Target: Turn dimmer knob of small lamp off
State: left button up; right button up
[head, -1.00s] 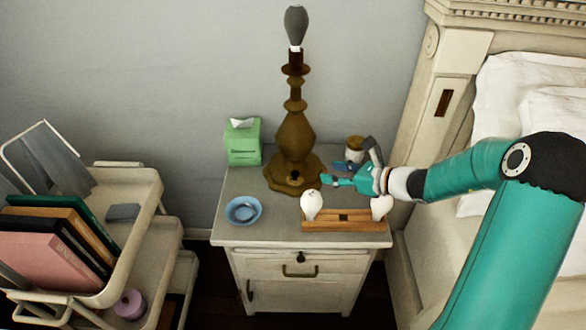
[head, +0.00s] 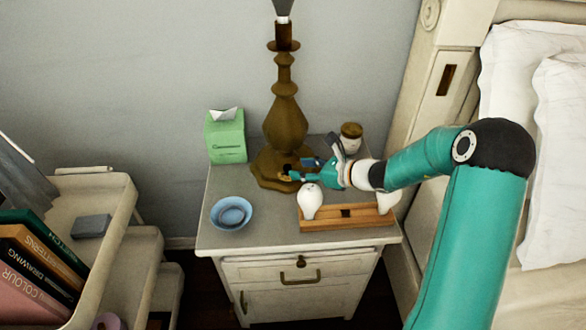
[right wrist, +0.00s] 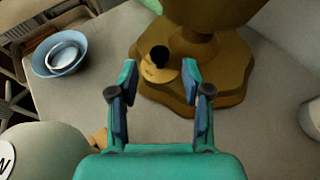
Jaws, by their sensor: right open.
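The small lamp (head: 285,122) is brown with a turned body, and stands at the back of the nightstand. Its dark dimmer knob (right wrist: 160,57) sits on a gold plate on the lamp's base (right wrist: 220,80). My right gripper (head: 298,168) is at the front right of the base, pointing toward the knob. In the right wrist view, the open fingers (right wrist: 159,72) lie on either side of the line to the knob, which shows just past the fingertips. Nothing is held. In the head view the knob is small and partly hard to make out. My left gripper is out of view.
On the nightstand (head: 225,248) are a blue bowl (head: 232,214), a green tissue box (head: 226,140), a jar (head: 351,138) and a wooden tray (head: 345,223) with white rounded objects close under my right gripper. A book cart (head: 120,200) stands left, the bed right.

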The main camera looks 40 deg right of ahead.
aim_at(290, 167)
jog(key=shift+x, duration=1.8)
grip_shut()
